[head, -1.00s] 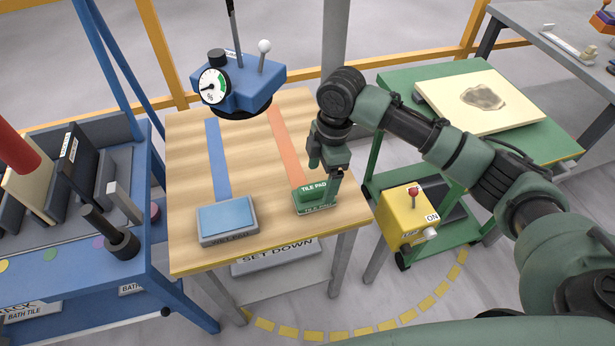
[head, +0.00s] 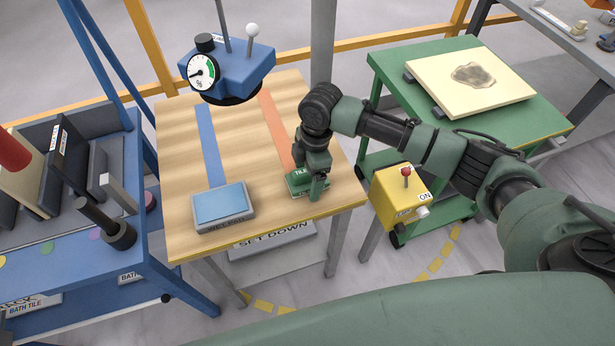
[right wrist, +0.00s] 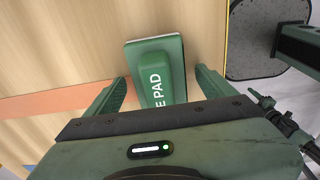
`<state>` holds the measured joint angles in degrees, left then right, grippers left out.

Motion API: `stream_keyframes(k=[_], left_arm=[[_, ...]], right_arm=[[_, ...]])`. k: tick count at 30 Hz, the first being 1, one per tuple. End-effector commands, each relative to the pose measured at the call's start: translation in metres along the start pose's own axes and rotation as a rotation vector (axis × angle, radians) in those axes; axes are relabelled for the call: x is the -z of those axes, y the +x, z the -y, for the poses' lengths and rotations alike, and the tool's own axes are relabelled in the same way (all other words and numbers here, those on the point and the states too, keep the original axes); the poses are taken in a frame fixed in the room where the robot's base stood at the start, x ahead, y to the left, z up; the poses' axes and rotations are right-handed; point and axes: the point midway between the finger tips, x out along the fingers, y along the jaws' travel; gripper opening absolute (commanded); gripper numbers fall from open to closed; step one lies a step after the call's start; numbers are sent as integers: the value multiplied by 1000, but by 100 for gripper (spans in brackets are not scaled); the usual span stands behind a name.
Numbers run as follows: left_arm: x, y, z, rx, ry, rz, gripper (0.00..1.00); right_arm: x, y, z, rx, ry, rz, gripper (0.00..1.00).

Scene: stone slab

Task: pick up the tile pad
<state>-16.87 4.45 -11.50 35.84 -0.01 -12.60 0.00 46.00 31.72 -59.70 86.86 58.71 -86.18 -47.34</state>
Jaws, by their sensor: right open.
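The green tile pad (head: 298,183) sits on the wooden table near its front right corner, at the end of the orange stripe. In the head view my right gripper (head: 318,184) is over it and hides part of it. In the right wrist view the tile pad (right wrist: 162,50), with its raised green grip block and white lettering, lies between the two open fingers of my right gripper (right wrist: 161,76). A gap shows on each side of the block, and the near end is hidden by the gripper body. My left gripper is out of view.
A blue pad (head: 222,206) lies left on the wooden table (head: 180,150). A blue gauge tool (head: 232,70) hangs above its back. A yellow switch box (head: 399,195) stands close to the right edge, before a green cart (head: 540,130). A blue rack (head: 150,200) is at left.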

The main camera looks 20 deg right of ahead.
Motion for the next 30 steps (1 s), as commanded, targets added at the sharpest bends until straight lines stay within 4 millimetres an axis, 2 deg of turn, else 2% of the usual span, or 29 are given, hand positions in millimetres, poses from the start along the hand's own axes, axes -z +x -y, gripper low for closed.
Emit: stream_keyframes(k=[1, 6, 9, 17, 22, 26, 30], left_arm=[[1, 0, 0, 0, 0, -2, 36], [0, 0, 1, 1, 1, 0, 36], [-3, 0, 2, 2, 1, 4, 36], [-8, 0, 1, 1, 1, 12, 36], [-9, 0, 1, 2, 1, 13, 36], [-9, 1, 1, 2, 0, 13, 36], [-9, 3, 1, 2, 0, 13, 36]], right_arm=[[0, 0, 0, 0, 0, 0, 85], [0, 0, 0, 0, 0, 0, 37], [0, -1, 0, -1, 0, 0, 14], [0, -2, 0, -1, 0, 0, 14], [2, -14, -1, -4, 0, -1, 14], [4, -34, -1, -5, -1, -1, 14], [9, -70, -2, -7, -2, -2, 14]])
